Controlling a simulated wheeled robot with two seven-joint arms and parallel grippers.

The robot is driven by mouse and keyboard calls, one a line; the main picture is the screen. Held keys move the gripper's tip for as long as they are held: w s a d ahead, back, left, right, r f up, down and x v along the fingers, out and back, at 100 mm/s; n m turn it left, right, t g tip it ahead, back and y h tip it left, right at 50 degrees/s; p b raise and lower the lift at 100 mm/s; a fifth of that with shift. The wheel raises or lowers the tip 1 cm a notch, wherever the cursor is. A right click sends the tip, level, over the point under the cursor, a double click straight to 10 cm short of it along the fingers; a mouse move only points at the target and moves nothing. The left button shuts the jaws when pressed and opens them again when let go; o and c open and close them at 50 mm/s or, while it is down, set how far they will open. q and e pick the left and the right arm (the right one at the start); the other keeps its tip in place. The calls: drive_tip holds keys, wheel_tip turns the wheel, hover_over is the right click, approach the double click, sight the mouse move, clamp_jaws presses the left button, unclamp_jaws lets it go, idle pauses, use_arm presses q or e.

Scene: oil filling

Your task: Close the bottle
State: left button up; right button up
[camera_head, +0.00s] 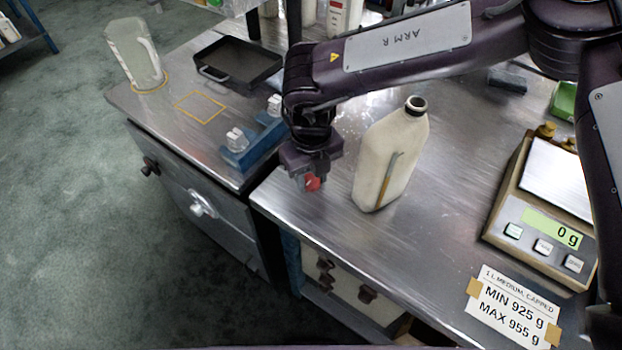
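The cream-white bottle (392,150) stands upright on the metal bench. Its dark-rimmed mouth (416,104) is uncovered, and a vertical amber level strip shows on its side. My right gripper (311,174) points down left of the bottle, apart from it, near the bench's front edge. A small red cap (313,183) shows at its fingertips, and the gripper appears shut on it. The fingers are mostly hidden by the gripper body. My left gripper is not in view.
A scale (545,205) reading 0 g stands right, with a weight-limit card (512,308) in front. A blue holder (250,150) with clear-white pieces, a black tray (240,62) and a clear jug (135,52) are left. Bare bench lies between bottle and scale.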

sight(312, 180)
drive_tip(key=c, duration=0.5)
wheel_tip(312, 180, up, 20)
idle(0.4)
